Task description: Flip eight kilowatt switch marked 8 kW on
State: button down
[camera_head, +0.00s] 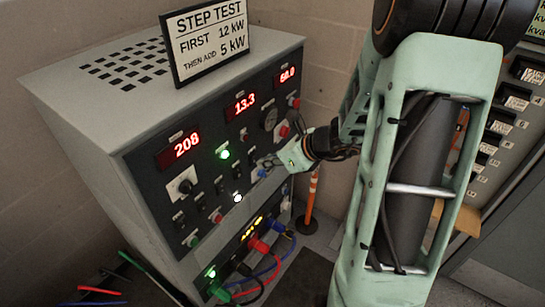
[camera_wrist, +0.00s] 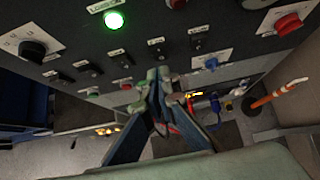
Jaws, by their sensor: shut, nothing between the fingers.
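The grey cabinet's black control panel (camera_head: 150,160) carries several small dark toggle switches. In the wrist view they form a row, with one switch (camera_wrist: 157,47) just above my fingertips and another (camera_wrist: 196,40) to its right. Their labels are too small to read, so I cannot tell which is marked 8 kW. My gripper (camera_wrist: 158,78) is shut and empty, its fingertips close to the panel. I cannot tell whether they touch it. In the head view my gripper (camera_head: 263,165) is at the panel's right half and hides part of it.
Red displays read 208 (camera_head: 186,145) and 13.3 (camera_head: 240,103). A green lamp (camera_head: 225,154) is lit. A sign (camera_head: 208,40) on top says first 12 kW, then add 5 kW. Coloured cables (camera_head: 258,268) plug in low down. An orange post (camera_head: 312,196) stands right of the cabinet.

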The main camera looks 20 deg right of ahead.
jog(key=shift+r+v, duration=0.2)
jog(key=shift+v, duration=1.55)
jog(key=shift+w+a, duration=0.1)
jog(key=shift+w, duration=0.05)
